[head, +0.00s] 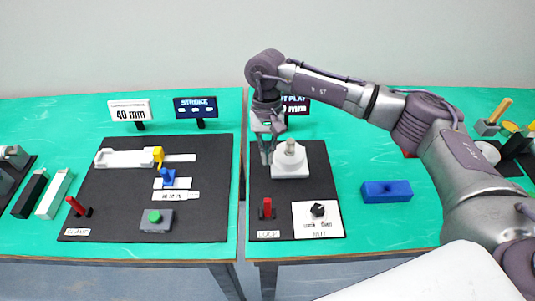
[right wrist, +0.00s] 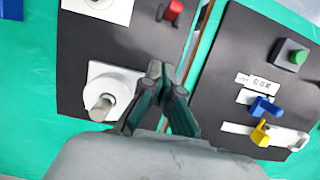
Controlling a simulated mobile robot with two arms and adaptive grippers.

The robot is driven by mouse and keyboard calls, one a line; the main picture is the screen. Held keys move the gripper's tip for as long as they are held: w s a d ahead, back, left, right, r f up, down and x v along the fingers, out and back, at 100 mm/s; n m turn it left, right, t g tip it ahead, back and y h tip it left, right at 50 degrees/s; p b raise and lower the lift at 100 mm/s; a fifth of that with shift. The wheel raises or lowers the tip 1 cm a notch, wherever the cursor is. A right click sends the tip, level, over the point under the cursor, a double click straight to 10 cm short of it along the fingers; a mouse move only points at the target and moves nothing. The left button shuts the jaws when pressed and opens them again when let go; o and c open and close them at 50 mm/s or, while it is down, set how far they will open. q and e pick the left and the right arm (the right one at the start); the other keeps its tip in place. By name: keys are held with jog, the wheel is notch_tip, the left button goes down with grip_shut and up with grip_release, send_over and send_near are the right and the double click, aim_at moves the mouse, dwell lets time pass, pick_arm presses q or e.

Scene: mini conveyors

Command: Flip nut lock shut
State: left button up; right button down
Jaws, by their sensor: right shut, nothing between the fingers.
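The red lock lever (head: 267,208) stands upright near the front left of the right black board (head: 262,180), behind a label that reads LOCK. It also shows in the right wrist view, at the top (right wrist: 172,12). A white block with a grey post (head: 290,160) stands farther back on this board, and the post points toward the camera in the right wrist view (right wrist: 103,108). A white NUT plate with a black knob (head: 318,210) is right of the lever. My right gripper (head: 267,160) is shut and empty, left of the white block and behind the lever. My left gripper is out of view.
The left black board (head: 110,205) carries a slider with a yellow clamp (head: 158,154), a blue part (head: 168,177), a green button (head: 154,216) and a red lever (head: 76,206). A narrow gap separates the tables. A blue block (head: 387,191) lies right of the right board.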

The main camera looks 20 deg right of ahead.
aim_at(268, 208)
jog(key=p+x, duration=0.2)
jog(key=x, duration=0.5)
jog(key=shift+s, duration=0.2)
jog(key=shift+s+a+r+p, duration=0.1)
jog(key=shift+s+a+p, duration=0.1)
jog(key=shift+s+p, duration=0.4)
jog(key=shift+s+a+r+p, duration=0.1)
jog(key=shift+s+a+p, duration=0.05)
jog(key=shift+s+p, duration=0.45)
jog(key=shift+s+a+f, duration=0.15)
jog(key=shift+s, duration=0.5)
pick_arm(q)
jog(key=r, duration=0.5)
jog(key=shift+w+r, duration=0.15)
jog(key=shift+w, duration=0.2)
pick_arm(e)
jog(key=shift+w+f, duration=0.1)
